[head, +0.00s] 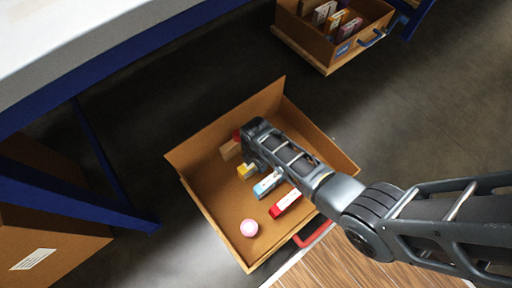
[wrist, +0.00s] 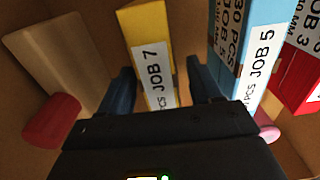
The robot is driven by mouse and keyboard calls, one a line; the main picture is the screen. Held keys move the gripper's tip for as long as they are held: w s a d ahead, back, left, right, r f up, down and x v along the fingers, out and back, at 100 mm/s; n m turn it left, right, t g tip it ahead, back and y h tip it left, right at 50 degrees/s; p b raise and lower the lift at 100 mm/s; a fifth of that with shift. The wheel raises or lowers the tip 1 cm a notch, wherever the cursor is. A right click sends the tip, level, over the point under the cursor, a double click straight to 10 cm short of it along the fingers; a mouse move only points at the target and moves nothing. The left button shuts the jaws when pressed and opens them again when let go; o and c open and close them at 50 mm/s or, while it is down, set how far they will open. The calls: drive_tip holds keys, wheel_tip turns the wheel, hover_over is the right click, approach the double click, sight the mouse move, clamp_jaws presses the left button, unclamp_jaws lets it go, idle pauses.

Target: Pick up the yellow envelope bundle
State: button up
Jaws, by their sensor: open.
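The yellow envelope bundle (wrist: 148,42) stands in a brown drawer, with a white label reading JOB 7. In the head view, a bit of it (head: 245,172) shows beside my gripper, which hides the rest. My gripper (wrist: 158,88) is open, with one dark finger on each side of the yellow bundle in the wrist view. I cannot tell whether the fingers touch it. In the head view my gripper (head: 256,162) reaches down into the drawer.
The drawer (head: 216,205) also holds a blue bundle (head: 267,184) close beside the yellow one, a red bundle (head: 285,203), a tan block (head: 230,150) and a pink round object (head: 249,228). Another drawer (head: 318,50) stands at the top. Blue table legs (head: 100,150) stand at left.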

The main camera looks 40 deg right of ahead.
drive_tip(key=c, duration=1.1)
drive_tip(key=shift+r, duration=0.15)
drive_tip(key=shift+r+p, duration=0.55)
drive_tip(key=shift+r, duration=0.05)
drive_tip(key=r+p, duration=0.1)
drive_tip(key=r, duration=0.1)
drive_tip(key=d+r+p, duration=0.1)
drive_tip(key=shift+r, duration=0.35)
drive_tip(key=d+r+p, duration=0.1)
drive_tip(key=d+r, duration=0.1)
drive_tip(key=d, duration=0.1)
drive_tip(key=d+r+p, duration=0.1)
drive_tip(key=d+r, duration=0.1)
drive_tip(key=d, duration=0.2)
drive_tip(key=d+r+p, duration=0.1)
drive_tip(key=d+r, duration=0.1)
drive_tip(key=d, duration=0.1)
drive_tip(key=shift+s+d+p, duration=0.35)
drive_tip(key=shift+s+p, duration=0.05)
